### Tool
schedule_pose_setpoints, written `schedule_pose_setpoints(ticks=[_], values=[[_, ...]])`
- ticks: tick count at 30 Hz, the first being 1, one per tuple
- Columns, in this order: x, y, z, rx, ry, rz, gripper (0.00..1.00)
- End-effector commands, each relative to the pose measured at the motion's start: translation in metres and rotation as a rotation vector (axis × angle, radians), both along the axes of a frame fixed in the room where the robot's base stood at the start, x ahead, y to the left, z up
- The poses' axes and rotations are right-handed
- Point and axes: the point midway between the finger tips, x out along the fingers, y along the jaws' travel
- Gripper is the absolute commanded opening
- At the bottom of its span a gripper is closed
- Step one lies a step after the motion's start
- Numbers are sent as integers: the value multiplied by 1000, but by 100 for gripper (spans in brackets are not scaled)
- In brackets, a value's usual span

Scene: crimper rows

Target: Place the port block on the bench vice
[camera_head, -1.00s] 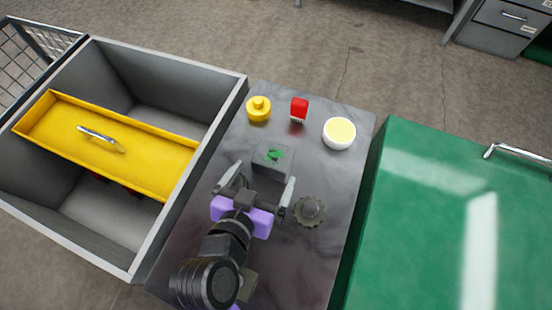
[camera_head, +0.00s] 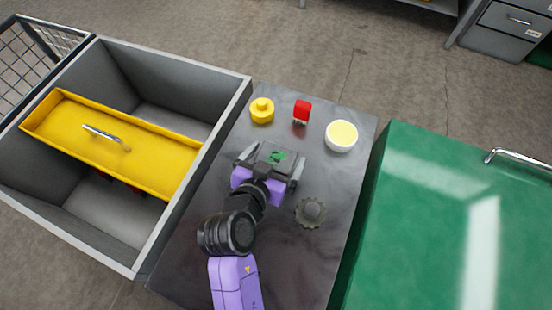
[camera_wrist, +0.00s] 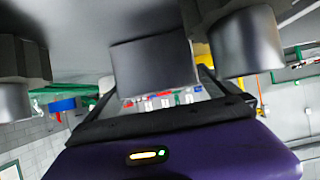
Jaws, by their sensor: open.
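A grey block with a green mark on top (camera_head: 277,152), which I take to be the port block, sits on the dark metal table. My gripper (camera_head: 270,164) is open, with one finger on each side of this block. In the wrist view the dark grey block (camera_wrist: 153,66) shows between the two spread fingers, with a visible gap on each side. I cannot pick out a bench vice for sure in either view; my arm covers part of the table's near end.
A yellow knob-like piece (camera_head: 262,110), a red piece (camera_head: 302,111) and a white bowl with yellow inside (camera_head: 341,136) stand behind the block. A grey toothed disc (camera_head: 311,212) lies to its right. A grey bin (camera_head: 243,100) with a yellow tray (camera_head: 170,165) is left, a green surface (camera_head: 430,230) right.

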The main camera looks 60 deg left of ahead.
Motion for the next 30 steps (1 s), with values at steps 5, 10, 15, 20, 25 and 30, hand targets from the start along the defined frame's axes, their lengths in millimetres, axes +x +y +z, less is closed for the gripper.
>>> schedule_pose_setpoints(ticks=[5, 10, 15, 20, 25, 30], values=[[0, 0, 0, 0, 0, 0, 86], [0, 0, 0, 0, 0, 0, 53], [0, 0, 0, 0, 0, 0, 20], [0, 1, 4, 6, -4, 1, 9], [0, 1, 5, 7, -4, 1, 9], [1, 1, 20, 9, -4, 0, 9]])
